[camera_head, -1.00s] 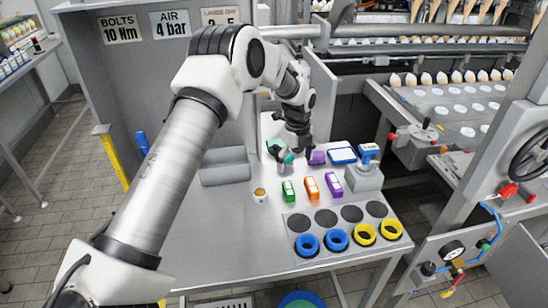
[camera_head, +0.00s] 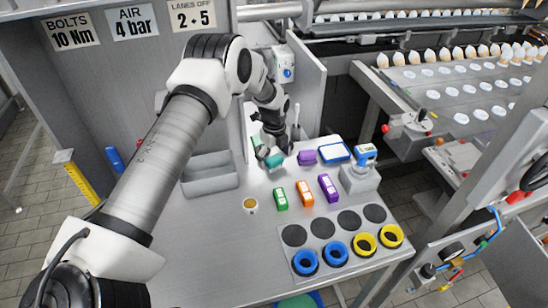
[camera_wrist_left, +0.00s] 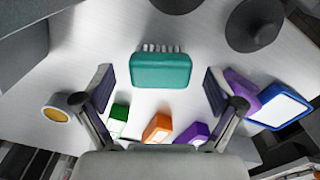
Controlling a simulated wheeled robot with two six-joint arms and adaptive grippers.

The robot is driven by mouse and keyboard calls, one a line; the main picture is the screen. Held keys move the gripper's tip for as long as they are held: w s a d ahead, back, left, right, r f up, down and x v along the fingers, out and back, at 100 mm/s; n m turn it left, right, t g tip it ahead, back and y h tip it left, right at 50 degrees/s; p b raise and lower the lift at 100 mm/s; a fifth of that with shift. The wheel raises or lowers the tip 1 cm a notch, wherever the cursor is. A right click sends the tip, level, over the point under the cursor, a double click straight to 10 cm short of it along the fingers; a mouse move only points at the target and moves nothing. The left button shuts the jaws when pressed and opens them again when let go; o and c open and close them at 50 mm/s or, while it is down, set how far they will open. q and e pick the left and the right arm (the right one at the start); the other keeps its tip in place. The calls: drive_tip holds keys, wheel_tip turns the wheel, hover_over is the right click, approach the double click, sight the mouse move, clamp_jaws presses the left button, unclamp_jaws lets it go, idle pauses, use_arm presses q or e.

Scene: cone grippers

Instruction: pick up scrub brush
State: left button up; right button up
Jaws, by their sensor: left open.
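The scrub brush (camera_head: 275,161) is a teal block lying on the steel table, partly hidden by my left gripper in the head view. In the left wrist view the brush (camera_wrist_left: 161,71) shows whole, with white bristles along its far edge. My left gripper (camera_head: 268,151) points down close to it at the back of the table. In the wrist view its two fingers (camera_wrist_left: 158,88) are spread wide, one on each side of the brush, with gaps between. Nothing is held. My right gripper is not in view.
Green (camera_head: 280,199), orange (camera_head: 305,194) and purple (camera_head: 328,188) boxes stand in front of the brush. A purple item (camera_head: 307,157) and a blue-rimmed tray (camera_head: 336,150) lie to its right. A grey bin (camera_head: 210,182) and small cup (camera_head: 250,205) are left. The front-left table is clear.

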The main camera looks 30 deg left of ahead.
use_arm(q)
drive_tip(key=shift+w+a+f, duration=0.1)
drive_tip(key=shift+a+f, duration=0.1)
drive_tip(key=shift+f, duration=0.3)
drive_tip(key=shift+d+r, duration=0.15)
drive_tip(key=c, duration=1.4)
drive_tip(key=shift+o, duration=0.2)
drive_tip(key=shift+r, duration=0.1)
